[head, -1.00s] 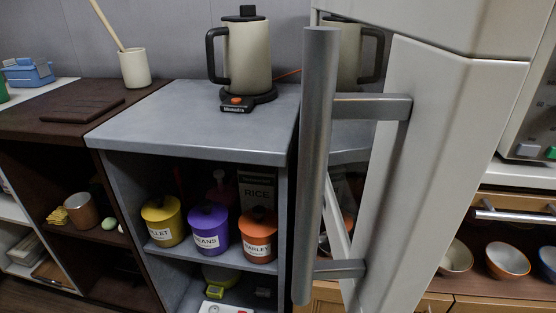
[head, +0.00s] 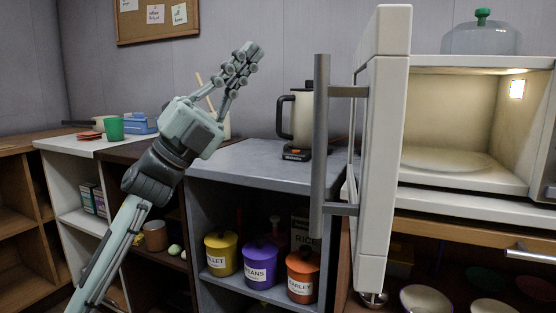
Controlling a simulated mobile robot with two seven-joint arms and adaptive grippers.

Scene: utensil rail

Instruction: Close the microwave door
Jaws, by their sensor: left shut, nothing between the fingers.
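The white microwave door (head: 384,170) stands wide open in the middle of the head view, seen nearly edge-on. Its grey bar handle (head: 320,145) faces left. To the right is the microwave (head: 425,205), its lit inside (head: 450,115) exposed and a turntable plate on its floor. My left gripper (head: 247,58) is shut and empty, raised up and to the left of the door, clear of the handle. My right gripper is out of view.
A kettle (head: 301,118) stands on the grey counter (head: 245,160) behind the handle. Yellow, purple and orange canisters (head: 303,276) sit on the shelf below. A glass dome (head: 480,38) rests on top of the microwave. Bowls (head: 426,300) lie under it.

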